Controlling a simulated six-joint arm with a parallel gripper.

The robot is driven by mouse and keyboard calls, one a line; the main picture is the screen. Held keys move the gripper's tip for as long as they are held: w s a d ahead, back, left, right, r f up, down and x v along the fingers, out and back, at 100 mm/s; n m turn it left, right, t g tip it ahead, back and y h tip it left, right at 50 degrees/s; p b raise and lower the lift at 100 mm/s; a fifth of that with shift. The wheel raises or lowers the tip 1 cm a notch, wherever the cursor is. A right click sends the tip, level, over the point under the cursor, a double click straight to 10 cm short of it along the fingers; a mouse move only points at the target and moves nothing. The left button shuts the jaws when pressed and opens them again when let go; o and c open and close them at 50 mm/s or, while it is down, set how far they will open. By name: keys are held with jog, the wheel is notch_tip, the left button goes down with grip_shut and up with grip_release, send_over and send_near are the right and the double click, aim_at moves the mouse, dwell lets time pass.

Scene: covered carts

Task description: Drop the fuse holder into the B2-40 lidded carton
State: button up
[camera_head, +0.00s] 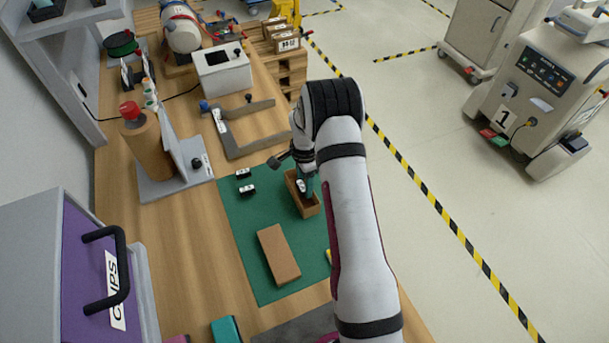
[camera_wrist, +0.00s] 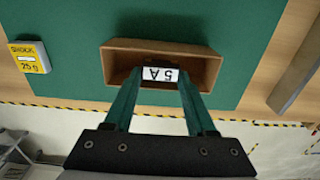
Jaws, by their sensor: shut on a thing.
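My gripper (camera_wrist: 160,78) is shut on a dark fuse holder (camera_wrist: 158,73) with a white "5 A" label. In the head view my gripper (camera_head: 304,184) points down over an open brown carton (camera_head: 312,209) on the green mat. In the wrist view the fuse holder is at the opening of the carton (camera_wrist: 118,56), in front of one long wall; how far inside it is, I cannot tell. No B2-40 mark is readable. A flat brown piece (camera_head: 278,255), possibly the lid, lies apart on the mat.
Two small black-and-white parts (camera_head: 245,181) lie left on the green mat (camera_head: 238,215). A yellow shock label (camera_wrist: 30,57) lies near the carton. A grey bracket (camera_head: 240,145) and a stand with a red knob (camera_head: 130,111) are behind. A purple-fronted cabinet (camera_head: 75,270) stands front left.

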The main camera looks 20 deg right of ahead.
jog(key=shift+f, duration=0.35)
jog(key=o, duration=1.4)
jog(key=shift+r, duration=0.1)
notch_tip(320, 180, up, 16)
jog(key=shift+f, duration=0.15)
